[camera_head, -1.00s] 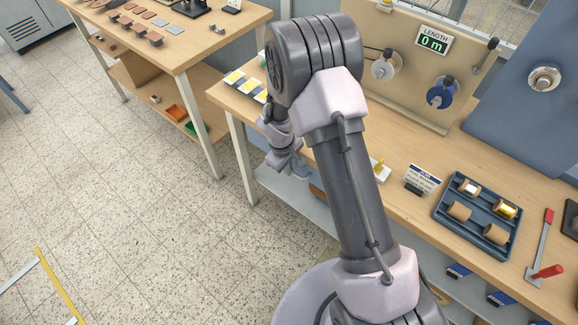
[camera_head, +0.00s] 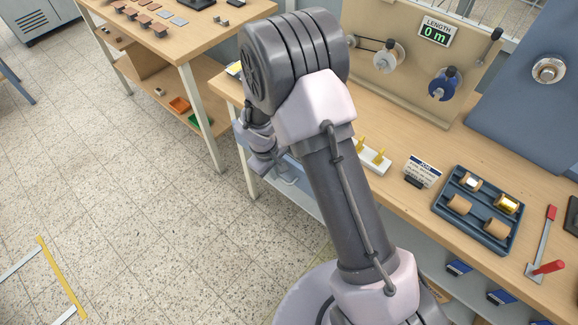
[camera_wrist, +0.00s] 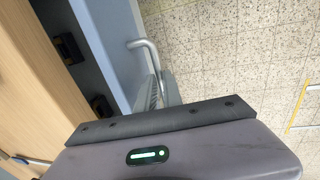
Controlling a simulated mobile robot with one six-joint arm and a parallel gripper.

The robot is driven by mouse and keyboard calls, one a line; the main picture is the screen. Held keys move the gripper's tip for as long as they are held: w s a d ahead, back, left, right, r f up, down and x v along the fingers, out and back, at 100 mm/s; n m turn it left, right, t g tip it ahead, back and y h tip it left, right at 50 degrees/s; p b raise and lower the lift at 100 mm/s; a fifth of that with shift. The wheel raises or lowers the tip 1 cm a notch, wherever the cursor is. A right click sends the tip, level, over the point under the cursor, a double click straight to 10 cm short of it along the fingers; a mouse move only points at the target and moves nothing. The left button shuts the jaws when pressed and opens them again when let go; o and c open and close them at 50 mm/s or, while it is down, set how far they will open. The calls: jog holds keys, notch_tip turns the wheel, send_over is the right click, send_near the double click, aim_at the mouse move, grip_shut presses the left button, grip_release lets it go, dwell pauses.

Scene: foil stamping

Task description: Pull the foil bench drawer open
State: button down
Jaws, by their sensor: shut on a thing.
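The foil bench drawer's light blue front (camera_wrist: 112,40) shows in the wrist view, with a light grey bar handle (camera_wrist: 146,48) on its outer side. My gripper (camera_wrist: 160,90) is shut on the handle; its fingers cover the near part of it. Between the bench top and the drawer front, a dark grey drawer interior (camera_wrist: 62,20) shows, with black items in it, so the drawer stands partly open. In the head view, my gripper (camera_head: 286,176) is low beside the bench's front edge, and my arm hides most of the drawer.
The foil bench top (camera_head: 390,195) carries a tray (camera_head: 438,208) of rolls, a small sign (camera_head: 423,172) and a white stand with yellow pegs (camera_head: 373,158). A second wooden table (camera_head: 190,50) stands at the upper left. The tiled floor (camera_head: 120,200) left of my arm is clear.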

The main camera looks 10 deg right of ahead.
jog(key=s+a+b, duration=0.5)
jog(key=s+a, duration=0.8)
jog(key=a, duration=0.5)
jog(key=c, duration=1.8)
grip_release()
jog(key=shift+d, duration=0.1)
jog(key=shift+o, duration=0.2)
notch_tip(320, 180, up, 17)
jog(key=s+a+p, duration=0.1)
jog(key=a+p, duration=0.1)
jog(key=p, duration=0.4)
jog(key=shift+s+a+p, duration=0.3)
jog(key=shift+s+a, duration=0.05)
jog(key=shift+s, duration=0.05)
